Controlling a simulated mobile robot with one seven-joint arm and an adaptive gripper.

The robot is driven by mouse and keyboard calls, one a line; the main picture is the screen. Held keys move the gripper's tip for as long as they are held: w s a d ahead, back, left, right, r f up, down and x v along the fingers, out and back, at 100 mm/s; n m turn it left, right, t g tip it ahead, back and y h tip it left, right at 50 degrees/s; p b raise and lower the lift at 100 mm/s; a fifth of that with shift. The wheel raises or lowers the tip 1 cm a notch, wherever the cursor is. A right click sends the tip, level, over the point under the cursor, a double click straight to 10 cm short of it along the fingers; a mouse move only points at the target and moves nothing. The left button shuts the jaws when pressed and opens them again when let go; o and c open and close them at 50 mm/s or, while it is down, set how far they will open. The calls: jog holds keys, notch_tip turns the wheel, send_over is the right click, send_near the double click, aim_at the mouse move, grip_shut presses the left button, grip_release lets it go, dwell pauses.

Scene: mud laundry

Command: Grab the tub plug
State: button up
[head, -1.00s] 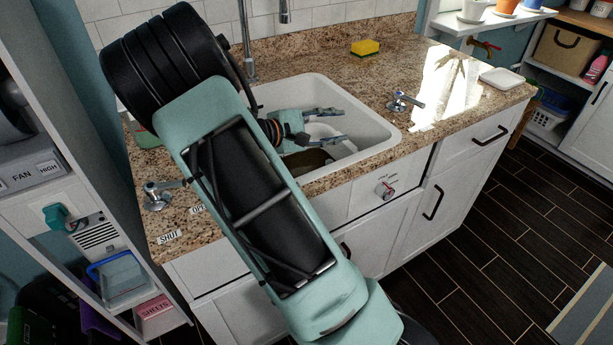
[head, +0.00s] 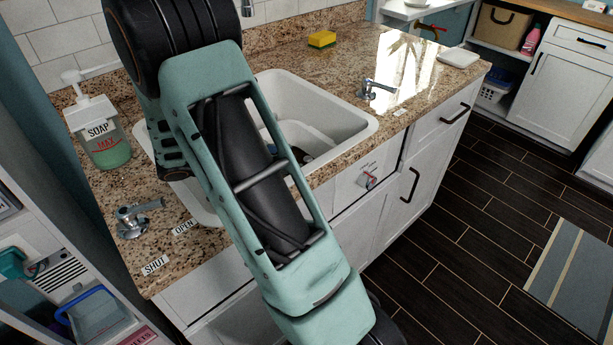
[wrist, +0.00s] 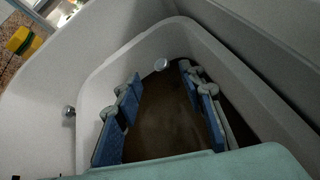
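In the wrist view my gripper (wrist: 161,76) is open and empty, its blue-padded fingers reaching down into a white tub (wrist: 178,38) with brown, murky contents (wrist: 160,125). A small pale round piece (wrist: 161,64) shows at the far edge of the brown area, just beyond and between the fingertips. It may be the tub plug, but I cannot tell. A small shiny metal knob (wrist: 68,111) is left of the fingers. In the head view my arm hides the gripper and much of the white sink (head: 352,124).
The granite counter (head: 350,62) holds a soap bottle (head: 100,135), a yellow-green sponge (head: 322,39), which also shows in the wrist view (wrist: 22,41), and a white dish (head: 459,58). Metal taps stand left (head: 135,219) and right (head: 374,90) of the sink. A red-marked dial (head: 369,181) is on the cabinet front.

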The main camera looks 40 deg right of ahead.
aim_at(306, 159)
jog(key=b+x, duration=0.1)
jog(key=x, duration=0.6)
jog(key=shift+d+f, duration=0.2)
jog(key=shift+f, duration=0.05)
grip_shut()
